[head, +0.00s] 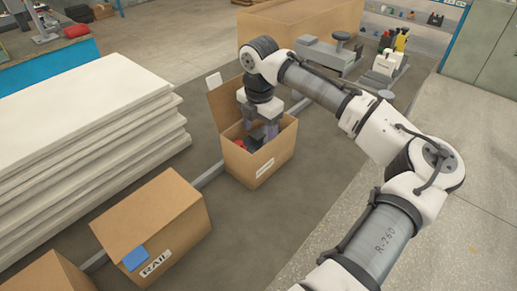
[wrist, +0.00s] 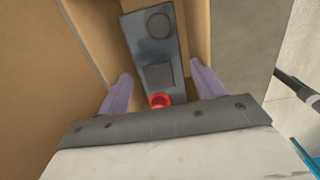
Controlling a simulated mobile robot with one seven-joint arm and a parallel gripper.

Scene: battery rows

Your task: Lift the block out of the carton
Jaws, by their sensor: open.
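The open carton (head: 258,165) stands on the floor at the middle of the head view, with one flap raised at its back left. My gripper (head: 262,133) points down into it. In the wrist view, a dark grey oblong block (wrist: 150,45) with a round mark and a square mark lies inside the carton. The two pale purple fingers of my gripper (wrist: 160,72) are open, one on each side of the block's near part, with visible gaps. A red ring-shaped piece (wrist: 160,100) shows at the block's near end; I cannot tell whether it is attached.
A closed carton labelled RAIL (head: 150,225) stands at the front left, with another carton (head: 45,275) beside it. A stack of white boards (head: 85,135) lies at the left. A large brown box (head: 300,20) is behind. Bare floor lies to the right.

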